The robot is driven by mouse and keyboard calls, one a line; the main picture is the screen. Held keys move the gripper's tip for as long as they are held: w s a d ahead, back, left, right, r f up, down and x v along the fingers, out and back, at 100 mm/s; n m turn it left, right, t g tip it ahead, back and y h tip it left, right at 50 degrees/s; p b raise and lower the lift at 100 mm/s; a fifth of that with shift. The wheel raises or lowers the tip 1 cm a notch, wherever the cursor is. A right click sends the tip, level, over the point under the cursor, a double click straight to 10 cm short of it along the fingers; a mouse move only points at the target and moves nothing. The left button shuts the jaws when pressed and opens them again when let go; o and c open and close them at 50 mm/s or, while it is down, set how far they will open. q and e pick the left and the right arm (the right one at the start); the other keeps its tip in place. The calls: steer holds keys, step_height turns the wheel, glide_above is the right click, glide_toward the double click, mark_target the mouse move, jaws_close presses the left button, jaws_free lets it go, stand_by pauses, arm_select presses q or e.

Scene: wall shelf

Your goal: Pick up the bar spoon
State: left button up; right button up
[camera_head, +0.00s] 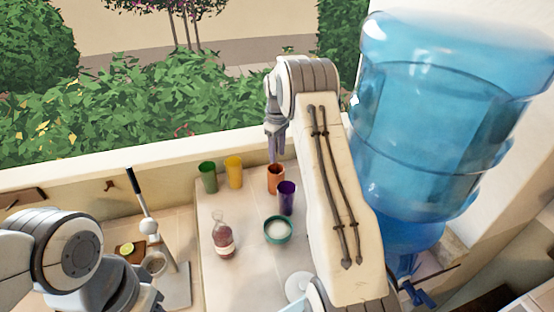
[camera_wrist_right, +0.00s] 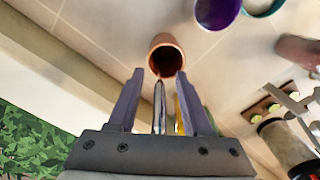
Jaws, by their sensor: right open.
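The bar spoon (camera_wrist_right: 159,108) shows in the right wrist view as a thin shiny metal shaft. It lies between the two fingers of my right gripper (camera_wrist_right: 160,75), and its far end reaches the mouth of a copper-orange cup (camera_wrist_right: 165,58). My right gripper is open, with a gap on both sides of the shaft. In the head view my right gripper (camera_head: 274,158) points down just above the copper-orange cup (camera_head: 275,180); the spoon cannot be made out there. My left arm shows at the lower left, but its fingers are out of view.
A purple cup (camera_head: 287,198), yellow cup (camera_head: 234,173) and green cup (camera_head: 208,177) stand close to the copper-orange cup. A teal bowl (camera_head: 278,231) and a bottle (camera_head: 223,240) are nearer. A large blue water jug (camera_head: 430,130) stands right. A black-handled press (camera_head: 150,228) is left.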

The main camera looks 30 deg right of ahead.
jaws_close()
steer(key=shift+r, duration=0.1)
